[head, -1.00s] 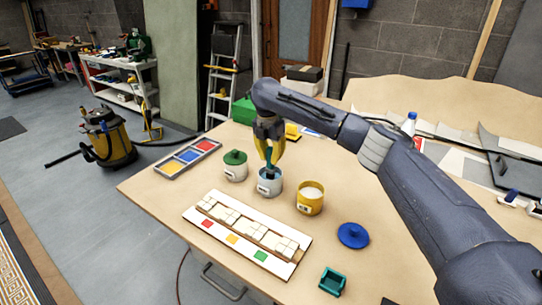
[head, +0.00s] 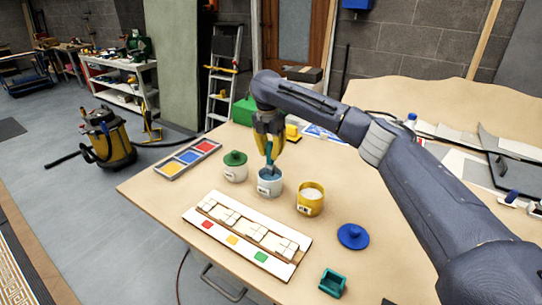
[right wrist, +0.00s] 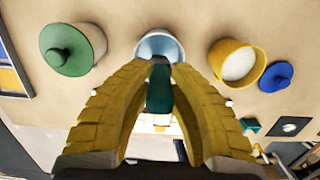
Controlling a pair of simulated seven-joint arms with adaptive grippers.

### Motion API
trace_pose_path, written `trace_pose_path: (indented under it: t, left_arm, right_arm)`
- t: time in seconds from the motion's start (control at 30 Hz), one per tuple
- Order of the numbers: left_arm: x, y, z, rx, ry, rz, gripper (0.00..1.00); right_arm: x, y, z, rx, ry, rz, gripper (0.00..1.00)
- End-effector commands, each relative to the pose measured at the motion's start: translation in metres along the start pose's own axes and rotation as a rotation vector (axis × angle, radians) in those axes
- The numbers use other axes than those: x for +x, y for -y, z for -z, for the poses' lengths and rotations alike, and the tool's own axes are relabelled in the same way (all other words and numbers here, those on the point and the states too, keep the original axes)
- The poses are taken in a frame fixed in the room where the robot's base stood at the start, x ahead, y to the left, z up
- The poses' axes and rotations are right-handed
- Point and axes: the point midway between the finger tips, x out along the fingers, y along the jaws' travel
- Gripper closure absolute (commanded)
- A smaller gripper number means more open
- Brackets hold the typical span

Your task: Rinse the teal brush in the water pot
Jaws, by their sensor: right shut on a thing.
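The water pot (head: 270,187) is a pale grey-white cup with bluish water, standing between the green-lidded pot and the yellow pot. It also shows in the right wrist view (right wrist: 160,42). My right gripper (head: 269,152) is shut on the teal brush (head: 269,158) just above the pot. The brush points down, its lower end at or inside the pot's mouth; the wrist view shows the brush (right wrist: 159,90) between the yellow fingers, with its tip over the pot. I cannot tell how deep the tip is. My left gripper is not in view.
A green-lidded pot (head: 235,173) stands left, a yellow pot (head: 310,204) right, with a blue lid (head: 353,236) beyond it. A paint tray (head: 190,158) lies at the left. A tile panel (head: 218,229) lies in front. A teal holder (head: 332,282) sits near the front edge.

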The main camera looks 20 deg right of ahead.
Motion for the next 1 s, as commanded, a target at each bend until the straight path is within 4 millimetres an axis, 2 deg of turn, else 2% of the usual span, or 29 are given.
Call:
trace_pose_path:
  t: [0.6,1.0]
  left_arm:
    - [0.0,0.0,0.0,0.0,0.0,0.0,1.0]
    - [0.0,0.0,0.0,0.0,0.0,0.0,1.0]
  right_arm:
    - [-0.041,0.0,-0.005,0.0,0.001,-0.001,1.0]
    - [-0.046,0.0,-0.005,-0.001,0.0,0.0,1.0]
